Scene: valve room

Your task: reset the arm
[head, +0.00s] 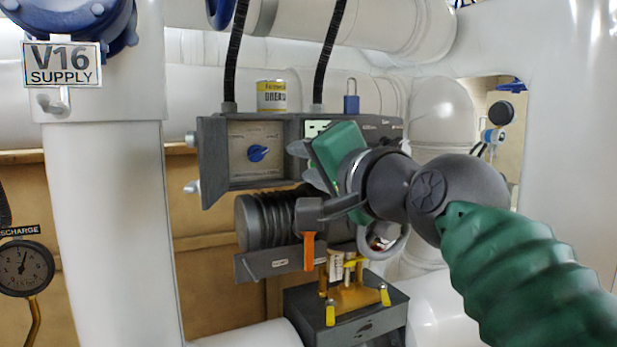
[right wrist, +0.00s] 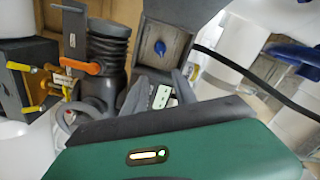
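My right arm comes in from the right in the head view, with a green ribbed sleeve and a dark grey wrist. My right gripper (head: 309,164) has a green body and is in front of the grey valve actuator unit, largely hiding its own fingers. In the right wrist view the right gripper (right wrist: 161,86) shows two grey fingers spread apart. A small pale green panel shows between them, and I see nothing held. A box with a blue knob (head: 258,153) is left of the gripper; the knob also shows in the right wrist view (right wrist: 160,47). My left gripper is not in view.
An orange lever (head: 309,251) hangs below the gripper, above a dark box (head: 364,318) with yellow-handled brass fittings. A grease can (head: 271,96) and blue padlock (head: 351,104) sit above. A white V16 pipe (head: 108,220) and gauge (head: 24,267) stand left.

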